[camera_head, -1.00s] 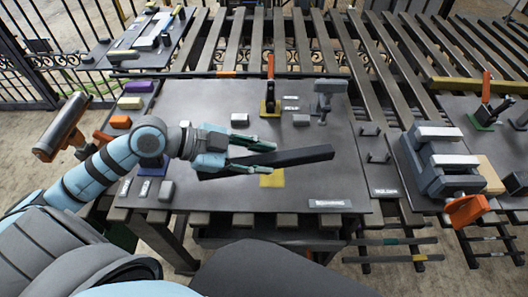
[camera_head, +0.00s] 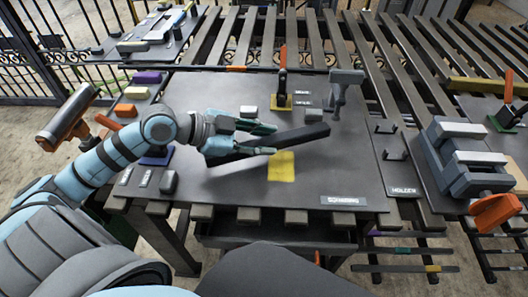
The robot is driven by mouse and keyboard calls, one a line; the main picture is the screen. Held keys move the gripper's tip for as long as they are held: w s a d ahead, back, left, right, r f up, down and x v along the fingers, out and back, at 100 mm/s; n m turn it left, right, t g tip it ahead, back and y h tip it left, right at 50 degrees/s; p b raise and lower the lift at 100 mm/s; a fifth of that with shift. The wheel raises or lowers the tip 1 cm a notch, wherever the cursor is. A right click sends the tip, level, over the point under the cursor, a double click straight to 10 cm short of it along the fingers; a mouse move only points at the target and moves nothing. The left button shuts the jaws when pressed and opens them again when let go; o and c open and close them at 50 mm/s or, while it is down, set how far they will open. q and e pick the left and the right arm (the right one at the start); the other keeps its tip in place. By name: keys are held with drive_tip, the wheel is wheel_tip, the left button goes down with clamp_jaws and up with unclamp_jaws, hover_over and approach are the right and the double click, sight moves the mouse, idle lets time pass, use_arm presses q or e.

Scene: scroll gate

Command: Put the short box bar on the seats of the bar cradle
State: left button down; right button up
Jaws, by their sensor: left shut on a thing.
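The short box bar (camera_head: 303,135) is a dark, straight bar. My left gripper (camera_head: 272,139) is shut on it, with fingers on both sides of it. The bar slants up to the right above the dark table plate, with a shadow below it. Its left part is partly hidden by the gripper. My right gripper is not in view.
A yellow patch (camera_head: 281,167) lies just below the bar. A grey post tool (camera_head: 342,88) and an orange-handled clamp (camera_head: 282,75) stand behind it. A large grey vise (camera_head: 465,165) stands at the right. The front right of the plate (camera_head: 340,175) is mostly clear.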

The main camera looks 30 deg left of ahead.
use_arm(q)
wheel_tip(320, 180, down, 3)
drive_tip(key=shift+f+b, duration=0.1)
drive_tip(key=shift+b, duration=0.2)
drive_tip(key=c, duration=1.2)
unclamp_jaws()
drive_tip(key=shift+o, duration=0.2)
